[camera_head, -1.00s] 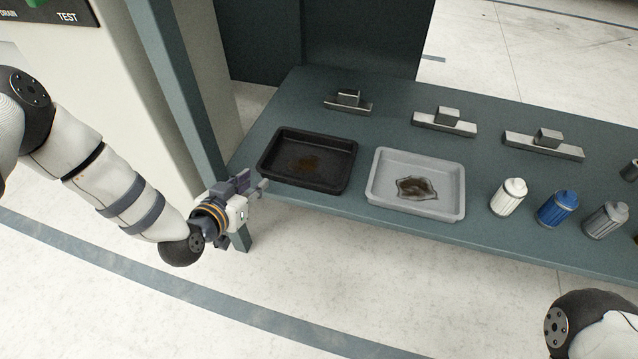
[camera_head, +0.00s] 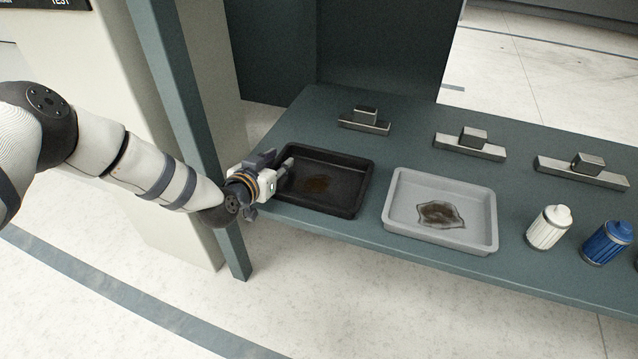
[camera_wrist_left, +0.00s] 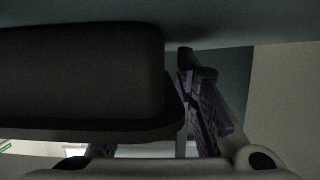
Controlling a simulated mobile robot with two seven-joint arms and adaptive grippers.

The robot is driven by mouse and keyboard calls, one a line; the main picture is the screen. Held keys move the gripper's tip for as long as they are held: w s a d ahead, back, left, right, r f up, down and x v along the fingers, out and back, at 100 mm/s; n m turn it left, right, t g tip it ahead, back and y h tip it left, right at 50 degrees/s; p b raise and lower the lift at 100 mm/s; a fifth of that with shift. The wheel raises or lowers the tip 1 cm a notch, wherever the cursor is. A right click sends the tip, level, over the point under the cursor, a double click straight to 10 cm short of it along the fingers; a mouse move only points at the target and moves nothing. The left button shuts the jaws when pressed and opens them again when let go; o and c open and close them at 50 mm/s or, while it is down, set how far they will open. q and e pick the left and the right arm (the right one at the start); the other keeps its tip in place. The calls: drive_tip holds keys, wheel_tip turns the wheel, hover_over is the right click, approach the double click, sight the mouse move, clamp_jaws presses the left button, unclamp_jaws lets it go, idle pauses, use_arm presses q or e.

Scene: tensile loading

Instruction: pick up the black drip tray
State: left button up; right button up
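The black drip tray (camera_head: 345,205) lies on the bench at its left end, with a brown stain on its floor. My left gripper (camera_head: 272,186) is at the tray's left side, with its upper finger at the left rim. Its fingers look apart, and I cannot tell whether they touch the tray. In the left wrist view a dark wall of the tray (camera_wrist_left: 85,80) fills the left and middle. My right gripper is out of view.
A grey tray (camera_head: 488,215) with a dark puddle stands right of the black one. White (camera_head: 549,228) and blue (camera_head: 606,243) canisters stand further right. Several metal blocks on bars (camera_head: 470,144) line the back of the bench. A teal post (camera_head: 190,120) rises close behind my left forearm.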

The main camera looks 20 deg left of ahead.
use_arm(q)
clamp_jaws()
